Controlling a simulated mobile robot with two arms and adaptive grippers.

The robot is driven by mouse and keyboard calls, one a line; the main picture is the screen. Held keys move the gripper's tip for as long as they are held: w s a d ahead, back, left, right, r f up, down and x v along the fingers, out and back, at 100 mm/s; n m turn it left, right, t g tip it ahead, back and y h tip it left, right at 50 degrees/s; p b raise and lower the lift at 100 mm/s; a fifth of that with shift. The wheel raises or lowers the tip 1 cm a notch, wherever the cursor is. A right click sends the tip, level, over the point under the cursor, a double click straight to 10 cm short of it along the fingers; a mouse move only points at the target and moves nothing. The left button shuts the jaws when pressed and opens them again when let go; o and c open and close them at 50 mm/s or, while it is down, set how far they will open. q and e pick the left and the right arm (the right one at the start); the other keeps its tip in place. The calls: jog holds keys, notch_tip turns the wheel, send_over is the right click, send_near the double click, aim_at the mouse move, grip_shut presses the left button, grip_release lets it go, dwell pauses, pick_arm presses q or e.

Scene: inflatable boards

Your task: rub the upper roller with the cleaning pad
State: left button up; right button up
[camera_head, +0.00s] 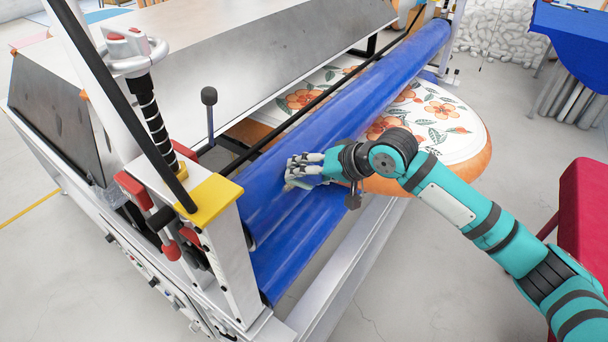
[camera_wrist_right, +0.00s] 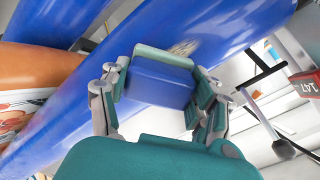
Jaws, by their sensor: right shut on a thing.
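The upper roller (camera_head: 375,92) is a long blue cylinder running diagonally across the machine's front in the head view. It also fills much of the wrist view (camera_wrist_right: 225,28). A yellowish mark (camera_wrist_right: 183,47) shows on its surface just beyond the pad. My right gripper (camera_head: 300,172) is at the near end of the upper roller, on its front side. In the wrist view its fingers (camera_wrist_right: 160,88) are shut on the cleaning pad (camera_wrist_right: 158,82), a blue block with a grey-green edge. The pad faces the roller very closely; I cannot tell whether they touch. My left gripper is out of view.
A lower blue roller (camera_head: 300,240) lies below. A floral inflatable board (camera_head: 455,125) with an orange side passes behind my right arm. A yellow-topped end post (camera_head: 210,198) and levers stand left of the gripper. A red bench (camera_head: 588,215) is at right.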

aim_at(281, 193)
jog(key=shift+w+d+p, duration=0.35)
jog(key=shift+w+d, duration=0.3)
jog(key=shift+w, duration=0.3)
jog(key=shift+w+d+p, duration=0.3)
jog(key=shift+w+p, duration=0.15)
jog(key=shift+p, duration=2.2)
jog(key=shift+s+a+r+p, duration=0.1)
jog(key=shift+s+a+p, duration=0.25)
jog(key=shift+s+p, duration=0.35)
jog(key=shift+s+a+f, duration=0.1)
jog(key=shift+a+f, duration=0.05)
jog(key=shift+f, duration=0.05)
jog(key=shift+s+a, duration=0.7)
jog(key=shift+s, duration=0.25)
jog(key=shift+s+a+r, duration=0.1)
jog(key=shift+s+a, duration=0.7)
jog(key=shift+s, duration=0.25)
jog(key=shift+s+a, duration=0.75)
jog(key=shift+s, duration=0.3)
